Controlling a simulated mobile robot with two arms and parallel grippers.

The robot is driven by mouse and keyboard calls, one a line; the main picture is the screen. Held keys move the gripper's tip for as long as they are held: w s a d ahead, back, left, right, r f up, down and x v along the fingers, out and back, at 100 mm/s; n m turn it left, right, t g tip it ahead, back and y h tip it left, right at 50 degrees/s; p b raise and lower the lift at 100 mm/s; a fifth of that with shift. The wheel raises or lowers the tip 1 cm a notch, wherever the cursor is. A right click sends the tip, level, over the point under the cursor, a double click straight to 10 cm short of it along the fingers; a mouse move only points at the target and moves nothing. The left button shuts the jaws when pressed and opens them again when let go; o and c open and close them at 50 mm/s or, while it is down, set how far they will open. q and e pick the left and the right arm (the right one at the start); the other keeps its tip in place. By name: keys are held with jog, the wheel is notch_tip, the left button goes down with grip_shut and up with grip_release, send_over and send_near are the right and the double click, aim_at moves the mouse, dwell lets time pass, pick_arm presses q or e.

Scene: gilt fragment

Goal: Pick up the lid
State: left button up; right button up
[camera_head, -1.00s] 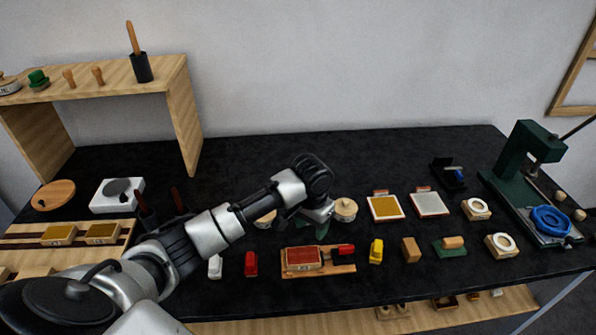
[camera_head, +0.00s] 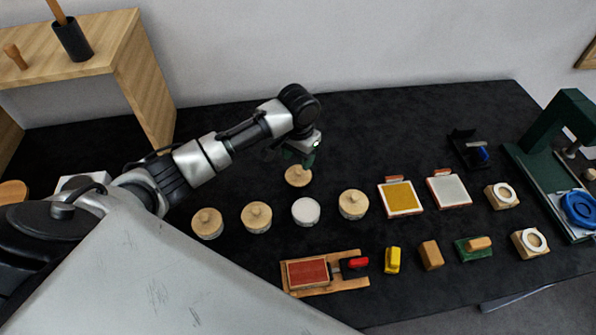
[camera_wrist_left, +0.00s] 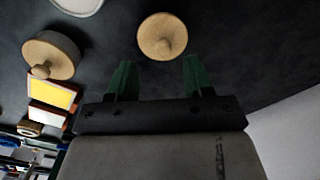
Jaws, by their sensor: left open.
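A round wooden lid (camera_head: 298,176) with a small knob lies on the dark tabletop, behind a row of round pots. An open-topped white round pot (camera_head: 305,211) stands in front of it. My left gripper (camera_head: 302,155) hangs just behind and above the lid, with its green fingers pointing down. In the left wrist view the fingers (camera_wrist_left: 159,64) are open and empty. The lid (camera_wrist_left: 162,36) shows beyond the fingertips, in line with the gap between them. Whether a finger touches it cannot be told, but it appears apart.
Lidded pots stand left (camera_head: 257,217) and right (camera_head: 353,204) of the white pot. A yellow framed tile (camera_head: 400,197) and a grey one lie further right. A red pad on a wooden board (camera_head: 308,273) lies in front. A green press (camera_head: 550,160) stands far right. The table behind the lid is clear.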

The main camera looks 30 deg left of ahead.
aim_at(298, 169)
pick_arm(q)
jog(key=shift+w+a+f+p, duration=0.1)
jog(key=shift+f+p, duration=0.1)
jog(key=shift+f, duration=0.9)
jog(key=shift+w+d+f+p, duration=0.1)
jog(key=shift+f+p, duration=0.1)
jog(key=shift+f, duration=0.85)
jog(key=shift+w+a+f+p, duration=0.1)
jog(key=shift+f+p, duration=0.1)
jog(key=shift+f, duration=0.9)
jog(key=shift+c, duration=0.4)
grip_shut()
jog(key=shift+r, duration=0.1)
